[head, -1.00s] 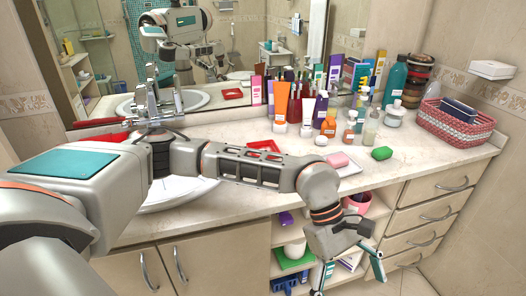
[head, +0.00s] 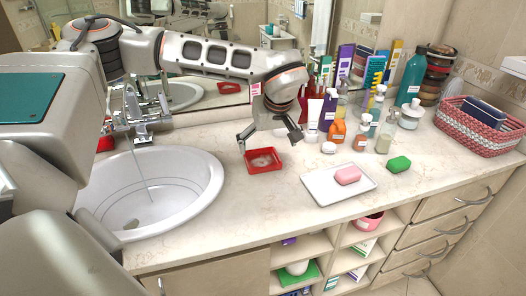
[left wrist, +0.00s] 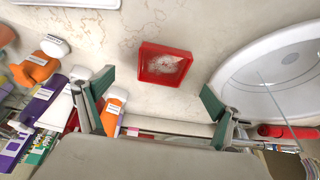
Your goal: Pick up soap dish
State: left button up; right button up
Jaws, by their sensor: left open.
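The soap dish (head: 265,170) is a small red square tray with a whitish, foamy-looking patch inside. It sits on the counter to the right of the sink, and it also shows in the left wrist view (left wrist: 146,66). My left gripper (head: 269,139) is open and empty above and just behind the dish. In the left wrist view my left gripper's green-padded fingers (left wrist: 158,98) are spread wide, with the dish ahead of the gap and apart from both fingers. My right gripper is not in view.
The white sink (head: 205,190) lies left of the dish. A white tray (head: 325,195) with pink soap (head: 347,176) and a green soap bar (head: 399,164) are to the right. Several bottles and tubes crowd the back by the mirror. The counter in front of the dish is clear.

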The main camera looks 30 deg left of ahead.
aim_at(261, 160)
pick_arm(q)
jog(key=shift+w+a, duration=0.25)
jog(key=shift+w, duration=0.1)
jog(key=shift+f, duration=0.15)
jog(key=shift+a+f, duration=0.2)
jog(key=shift+f, duration=0.5)
jog(key=x, duration=0.2)
jog(key=a+x, duration=0.1)
jog(key=x, duration=0.2)
jog(key=shift+f, duration=0.2)
jog(key=c, duration=1.3)
